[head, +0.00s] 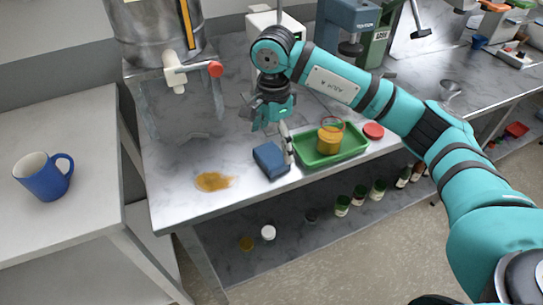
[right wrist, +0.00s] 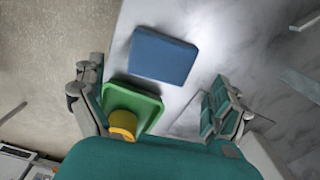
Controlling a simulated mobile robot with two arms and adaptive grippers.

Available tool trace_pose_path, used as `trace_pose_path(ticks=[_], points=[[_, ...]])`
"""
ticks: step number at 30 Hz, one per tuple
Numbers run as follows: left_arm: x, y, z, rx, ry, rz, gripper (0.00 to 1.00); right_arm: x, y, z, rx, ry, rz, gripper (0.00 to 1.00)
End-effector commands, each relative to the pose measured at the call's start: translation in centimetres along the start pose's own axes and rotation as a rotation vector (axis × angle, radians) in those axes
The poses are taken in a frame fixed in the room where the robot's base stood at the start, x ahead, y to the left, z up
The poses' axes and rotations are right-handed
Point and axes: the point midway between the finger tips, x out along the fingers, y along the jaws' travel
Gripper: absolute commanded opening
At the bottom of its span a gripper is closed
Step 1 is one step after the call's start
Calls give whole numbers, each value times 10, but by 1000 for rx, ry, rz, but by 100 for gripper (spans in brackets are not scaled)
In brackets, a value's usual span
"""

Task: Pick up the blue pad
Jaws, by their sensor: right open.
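The blue pad (head: 270,160) is a thick block lying on the marble bench near its front edge, just left of a green tray (head: 328,157). My right gripper (head: 273,136) hangs above and close to the pad, pointing down, with its fingers spread. In the right wrist view the pad (right wrist: 162,56) shows beyond the open fingers (right wrist: 153,88), with nothing held between them. I cannot tell whether a finger touches the pad. My left gripper is not in view.
A yellow container (head: 329,140) stands in the green tray, with a red lid (head: 373,131) at its right. An orange-brown spill (head: 213,181) lies left of the pad. A metal drum with a red-handled tap (head: 215,69) is behind left. A blue mug (head: 44,178) stands on the left counter.

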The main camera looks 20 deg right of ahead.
Motion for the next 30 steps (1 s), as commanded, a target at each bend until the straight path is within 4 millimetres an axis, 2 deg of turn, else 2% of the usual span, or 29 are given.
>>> trace_pose_path(ticks=[9,13,19,27,29,30], points=[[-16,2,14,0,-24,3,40,43,0,4,1,-1,5,100],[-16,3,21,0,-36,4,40,50,0,4,0,0,2,100],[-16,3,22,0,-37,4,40,51,0,4,0,0,1,100],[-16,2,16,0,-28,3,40,50,0,4,0,0,1,65],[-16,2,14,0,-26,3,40,50,0,4,0,0,1,57],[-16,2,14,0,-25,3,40,50,0,4,0,0,1,56]])
